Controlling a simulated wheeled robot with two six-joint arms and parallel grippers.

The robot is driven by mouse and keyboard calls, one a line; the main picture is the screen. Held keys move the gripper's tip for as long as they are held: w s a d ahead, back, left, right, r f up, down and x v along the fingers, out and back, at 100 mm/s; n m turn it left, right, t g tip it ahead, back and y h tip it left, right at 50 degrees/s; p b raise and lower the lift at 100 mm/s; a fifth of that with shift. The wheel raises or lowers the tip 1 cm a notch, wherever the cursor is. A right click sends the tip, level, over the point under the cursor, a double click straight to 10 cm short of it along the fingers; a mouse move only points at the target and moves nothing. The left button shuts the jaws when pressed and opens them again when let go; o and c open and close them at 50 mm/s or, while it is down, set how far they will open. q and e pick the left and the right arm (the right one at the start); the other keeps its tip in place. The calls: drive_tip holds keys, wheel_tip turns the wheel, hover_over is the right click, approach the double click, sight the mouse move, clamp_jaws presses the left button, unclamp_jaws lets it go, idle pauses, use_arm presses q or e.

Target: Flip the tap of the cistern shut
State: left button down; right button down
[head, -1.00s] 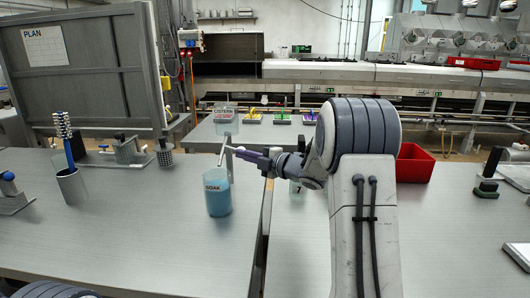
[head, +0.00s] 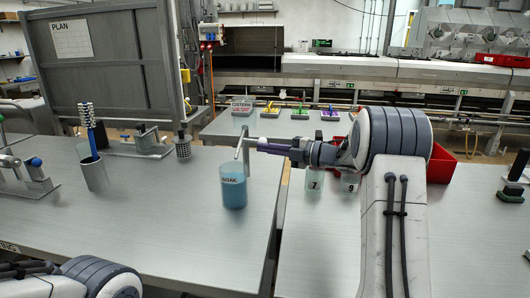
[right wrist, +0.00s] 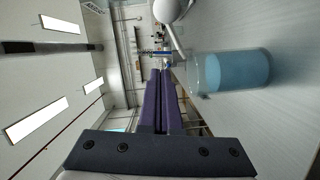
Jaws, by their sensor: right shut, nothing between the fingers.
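The cistern (head: 242,106), a clear tank with a lettered sign, stands at the back of the middle bench. A slim grey tap lever (head: 240,146) with a white knob (head: 262,140) rises just behind a SOAK beaker (head: 232,188) of blue liquid; how it joins the cistern is unclear. The white knob (right wrist: 168,10) also shows large at the top of the right wrist view. My right gripper (head: 260,147) is shut and empty, its purple fingertips (right wrist: 160,72) close to the knob; contact cannot be told. My left gripper is not in view.
Cups numbered 7 (head: 314,183) and 9 (head: 350,183) stand beyond my right arm. A red bin (head: 440,163) is behind it. A metal cup with a brush (head: 95,175) stands at left.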

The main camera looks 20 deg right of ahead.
drive_tip(key=v, duration=0.9)
drive_tip(key=shift+d+b, duration=0.45)
drive_tip(key=shift+d, duration=0.1)
drive_tip(key=shift+f, duration=0.1)
